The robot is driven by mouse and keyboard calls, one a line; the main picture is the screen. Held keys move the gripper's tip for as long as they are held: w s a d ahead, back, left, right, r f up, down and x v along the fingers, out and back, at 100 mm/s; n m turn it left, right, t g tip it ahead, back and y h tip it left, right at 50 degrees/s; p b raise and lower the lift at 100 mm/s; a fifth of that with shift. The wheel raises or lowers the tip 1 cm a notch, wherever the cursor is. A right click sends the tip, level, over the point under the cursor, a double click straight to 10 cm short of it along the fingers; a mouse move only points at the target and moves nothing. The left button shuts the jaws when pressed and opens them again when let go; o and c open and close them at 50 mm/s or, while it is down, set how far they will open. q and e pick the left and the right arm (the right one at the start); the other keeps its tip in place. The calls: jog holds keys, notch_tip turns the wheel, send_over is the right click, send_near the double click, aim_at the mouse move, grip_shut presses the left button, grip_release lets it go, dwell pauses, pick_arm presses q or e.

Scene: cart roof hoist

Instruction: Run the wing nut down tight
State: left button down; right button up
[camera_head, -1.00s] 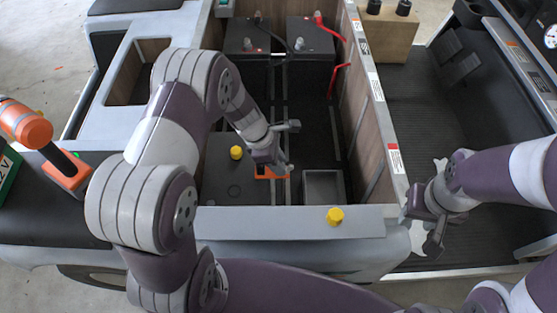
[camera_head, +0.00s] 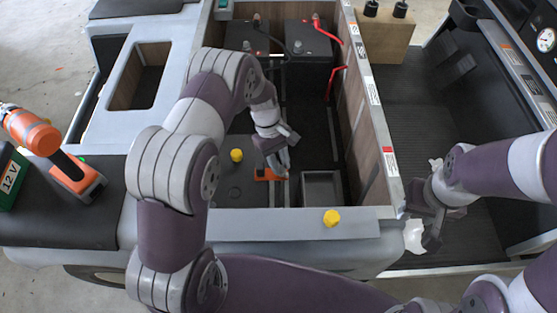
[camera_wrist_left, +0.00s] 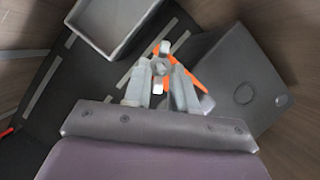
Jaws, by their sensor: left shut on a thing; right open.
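The wing nut (camera_wrist_left: 160,68) is a small grey piece with pale wings in the left wrist view. It sits over an orange bracket (camera_wrist_left: 184,80), beside a dark grey box. My left gripper (camera_wrist_left: 161,75) is shut on the nut, with one finger on each side of it. In the head view my left gripper (camera_head: 282,160) points down into the cart's open bay at the orange bracket (camera_head: 266,174); the nut is hidden there. My right gripper (camera_head: 428,215) is open and empty beside the bay's right wall.
An empty grey tray (camera_head: 322,188) stands right of the bracket. Yellow knobs stand on the dark box (camera_head: 236,156) and front rim (camera_head: 332,217). Black batteries (camera_head: 305,45) with red cables are at the back.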

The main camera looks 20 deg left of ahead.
pick_arm(q)
jog(key=shift+w+d+r+m+y, duration=0.1)
jog(key=shift+w+m+y, duration=0.05)
jog(key=shift+m, duration=0.4)
jog(key=shift+w+d+r+m+y, duration=0.1)
jog(key=shift+m+y, duration=0.05)
jog(key=shift+m, duration=0.4)
jog(key=shift+g, duration=0.3)
jog(key=c, duration=0.9)
grip_release()
jog(key=shift+s+f, duration=0.1)
jog(key=p+v, duration=1.2)
jog(key=p, duration=1.1)
jog(key=shift+r+p, duration=0.3)
jog(key=shift+p, duration=0.05)
